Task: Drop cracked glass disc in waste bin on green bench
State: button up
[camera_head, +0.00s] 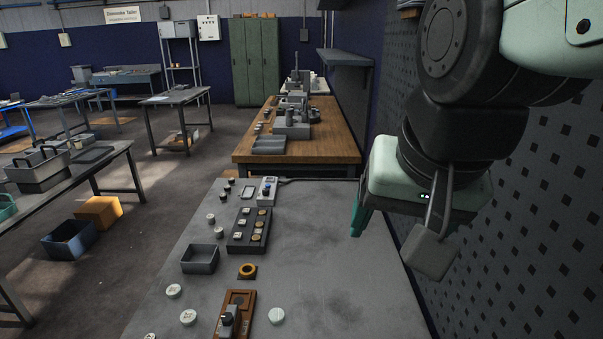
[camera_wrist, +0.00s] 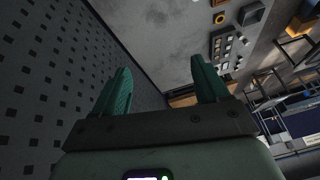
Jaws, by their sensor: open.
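Several pale round discs lie at the left and front of the grey bench, among them one at the left (camera_head: 174,291), one at the front (camera_head: 188,317) and one at the front right (camera_head: 277,315). I cannot tell which is the cracked glass disc. A small open grey box (camera_head: 200,258), perhaps the waste bin, stands at the bench's left edge; it also shows in the wrist view (camera_wrist: 251,14). My gripper (camera_head: 357,226) is over the right side of the bench, away from the discs. In the wrist view its teal fingers (camera_wrist: 161,66) are apart and empty.
A dark tray with small round parts (camera_head: 250,231), an orange ring (camera_head: 247,270) and a brown fixture (camera_head: 235,313) stand on the bench (camera_head: 330,270). Its right half is clear. A dark perforated wall (camera_head: 510,260) is close on the right. A wooden bench (camera_head: 335,140) stands behind.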

jog(key=w+a+f+m+g, duration=0.1)
jog(key=w+a+f+m, duration=0.1)
jog(key=w, duration=0.3)
jog(key=w+a+f+m+g, duration=0.1)
jog(key=w+a+f+m, duration=0.15)
jog(key=w, duration=0.25)
jog(key=m+g, duration=0.3)
jog(key=m, duration=1)
send_over(276, 314)
jog(key=d, duration=0.1)
notch_tip(276, 314, down, 33)
jog(key=shift+s+f, duration=0.1)
jog(key=shift+s, duration=0.05)
jog(key=shift+a+f, duration=0.15)
jog(key=shift+f, duration=0.85)
jog(key=shift+a+f, duration=0.2)
jog(key=shift+f, duration=0.85)
jog(key=shift+a+f, duration=0.15)
jog(key=shift+f, duration=0.85)
jog(key=shift+c, duration=0.5)
